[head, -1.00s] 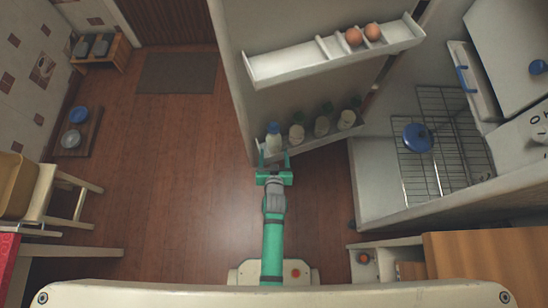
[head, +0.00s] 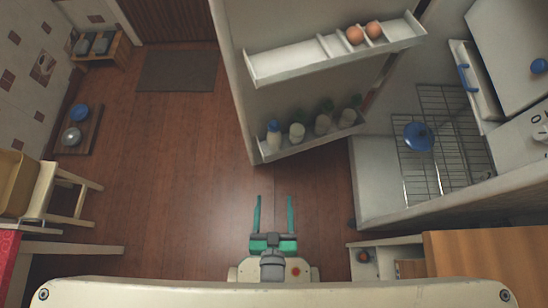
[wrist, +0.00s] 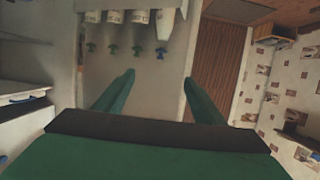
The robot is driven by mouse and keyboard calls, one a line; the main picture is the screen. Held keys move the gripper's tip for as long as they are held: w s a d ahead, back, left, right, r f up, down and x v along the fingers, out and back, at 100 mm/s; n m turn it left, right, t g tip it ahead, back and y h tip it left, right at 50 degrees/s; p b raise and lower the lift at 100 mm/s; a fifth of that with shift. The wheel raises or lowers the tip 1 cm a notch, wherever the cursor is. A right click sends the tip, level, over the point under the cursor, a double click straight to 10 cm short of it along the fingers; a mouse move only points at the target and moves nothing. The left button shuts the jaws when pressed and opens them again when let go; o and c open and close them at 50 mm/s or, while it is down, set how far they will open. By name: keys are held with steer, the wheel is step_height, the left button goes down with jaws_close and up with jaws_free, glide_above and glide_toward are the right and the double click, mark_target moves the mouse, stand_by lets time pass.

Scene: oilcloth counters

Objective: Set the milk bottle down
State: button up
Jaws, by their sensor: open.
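The milk bottle (head: 273,137), white with a blue cap, stands in the lower door shelf (head: 310,142), at its left end. My gripper (head: 274,199) is open and empty. It is well back from the shelf, low in the head view, with its two green fingers pointing towards the bottle and clear floor showing between. In the wrist view, which looks upside down, the open fingers (wrist: 158,77) hold nothing. The bottle's blue cap (wrist: 161,51) shows beyond them, with its body partly cut off above.
Several green-capped bottles (head: 297,133) stand right of the milk bottle. Above is a shelf (head: 285,62) with eggs (head: 355,36). A counter with a wire rack (head: 440,160) is at right, a wooden stool (head: 65,190) at left. The floor (head: 180,190) between is clear.

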steer(key=s+r+t, duration=0.1)
steer(key=s+r, duration=0.4)
steer(key=r, duration=0.5)
steer(key=shift+s+r, duration=0.15)
steer(key=shift+s, duration=0.25)
